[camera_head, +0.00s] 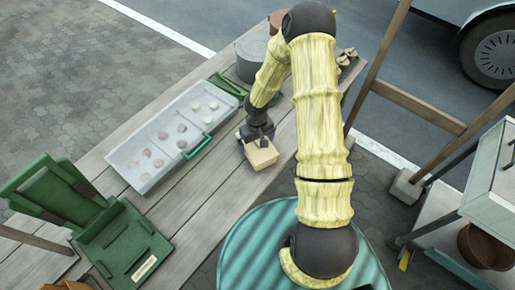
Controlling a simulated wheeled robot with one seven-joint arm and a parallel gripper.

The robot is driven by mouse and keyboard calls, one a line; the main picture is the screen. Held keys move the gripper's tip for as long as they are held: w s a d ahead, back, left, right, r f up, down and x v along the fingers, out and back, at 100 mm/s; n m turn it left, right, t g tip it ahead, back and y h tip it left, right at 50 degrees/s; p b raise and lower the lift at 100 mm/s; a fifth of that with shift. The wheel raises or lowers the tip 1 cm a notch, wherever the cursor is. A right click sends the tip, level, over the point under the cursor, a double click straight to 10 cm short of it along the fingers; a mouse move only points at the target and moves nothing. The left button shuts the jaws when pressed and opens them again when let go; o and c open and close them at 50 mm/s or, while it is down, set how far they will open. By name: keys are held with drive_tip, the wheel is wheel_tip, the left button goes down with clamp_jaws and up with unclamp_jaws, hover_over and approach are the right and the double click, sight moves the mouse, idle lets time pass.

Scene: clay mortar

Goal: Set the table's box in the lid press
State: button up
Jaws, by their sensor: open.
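A small tan box (262,156) sits on the plank table near its right edge, at the middle of the view. My gripper (256,136) is open and right at the box, with its dark fingers near the box's upper side. I cannot tell whether the fingers touch it or are around it. The green device at the lower left (128,238), with a raised hinged panel and a small pale label, looks like the lid press. It stands on the table well to the left of my gripper, and nothing shows on its flat base.
A long grey tray (140,178) with several small round pieces and a green handle lies between the press and box. A grey round pot (250,58) stands at the far end. A wooden frame (420,105) and white cabinet (492,190) stand right.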

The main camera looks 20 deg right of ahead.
wheel_tip(320, 180, down, 2)
drive_tip(key=shift+f, duration=0.2)
drive_tip(key=shift+c, duration=0.4)
drive_tip(key=c, duration=0.8)
drive_tip(key=shift+c, duration=0.2)
drive_tip(key=shift+r, duration=0.1)
wheel_tip(320, 180, up, 10)
drive_tip(key=shift+f, duration=0.1)
